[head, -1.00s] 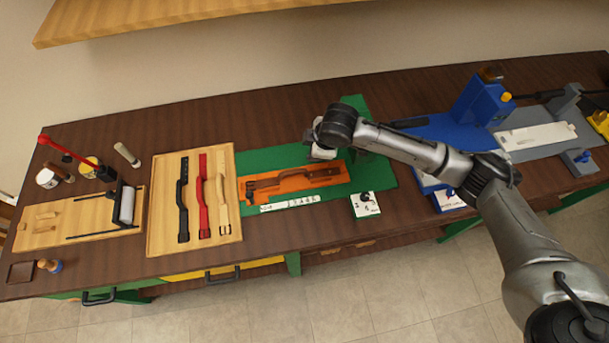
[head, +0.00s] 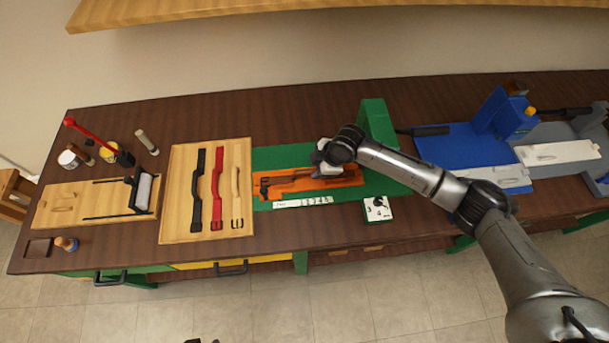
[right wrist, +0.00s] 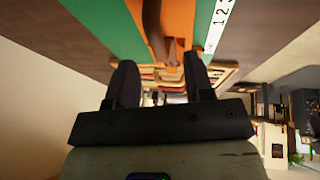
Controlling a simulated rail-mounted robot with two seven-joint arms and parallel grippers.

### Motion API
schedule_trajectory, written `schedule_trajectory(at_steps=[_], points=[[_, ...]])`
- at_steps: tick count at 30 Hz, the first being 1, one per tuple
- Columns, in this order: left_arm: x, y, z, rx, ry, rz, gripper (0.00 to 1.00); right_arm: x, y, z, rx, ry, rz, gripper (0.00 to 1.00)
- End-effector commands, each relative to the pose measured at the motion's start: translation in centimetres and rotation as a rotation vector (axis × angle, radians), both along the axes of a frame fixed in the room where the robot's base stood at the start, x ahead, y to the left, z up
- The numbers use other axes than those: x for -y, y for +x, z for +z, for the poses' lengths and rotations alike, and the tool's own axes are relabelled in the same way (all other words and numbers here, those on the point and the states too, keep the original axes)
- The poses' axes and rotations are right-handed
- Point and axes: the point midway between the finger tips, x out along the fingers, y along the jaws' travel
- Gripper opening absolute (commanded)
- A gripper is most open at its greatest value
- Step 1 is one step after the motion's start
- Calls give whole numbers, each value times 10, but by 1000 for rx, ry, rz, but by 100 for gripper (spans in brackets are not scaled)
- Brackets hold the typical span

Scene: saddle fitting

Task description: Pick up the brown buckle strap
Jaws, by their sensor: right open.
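The brown buckle strap (head: 284,181) lies on an orange tray (head: 352,181) on the green mat. Its right part is partly hidden behind my right gripper (head: 322,160). In the right wrist view the strap (right wrist: 153,27) runs over the orange surface, beyond the fingers. My right gripper (right wrist: 161,80) is open, with nothing between its fingers. It is close over the right part of the strap; I cannot tell whether it touches. Small dark tips at the bottom edge of the head view may be my left gripper (head: 202,341); its state is not visible.
A wooden board (head: 180,160) left of the mat carries black (head: 198,190), red (head: 216,190) and pale (head: 236,200) straps. A green upright block (head: 377,122) stands behind the tray. A blue fixture (head: 470,145) stands further right.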

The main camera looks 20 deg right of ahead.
Motion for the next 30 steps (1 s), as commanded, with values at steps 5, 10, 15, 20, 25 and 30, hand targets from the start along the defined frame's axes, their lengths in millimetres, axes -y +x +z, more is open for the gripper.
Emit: schedule_trajectory(at_steps=[5,10,15,20,25,30], points=[[-2,0,0,1,7,-4,51,-3,2,-7,1,1,0,48],[-2,0,5,1,7,-4,51,-9,7,-19,-1,-1,0,48],[-2,1,8,2,5,-3,51,-16,15,-37,-1,-1,-1,48],[0,1,8,1,1,0,51,-20,19,-49,0,-1,0,48],[2,1,8,1,-6,4,51,-20,19,-53,0,-1,0,48],[2,1,8,2,-7,5,51,-20,19,-53,0,-1,0,47]])
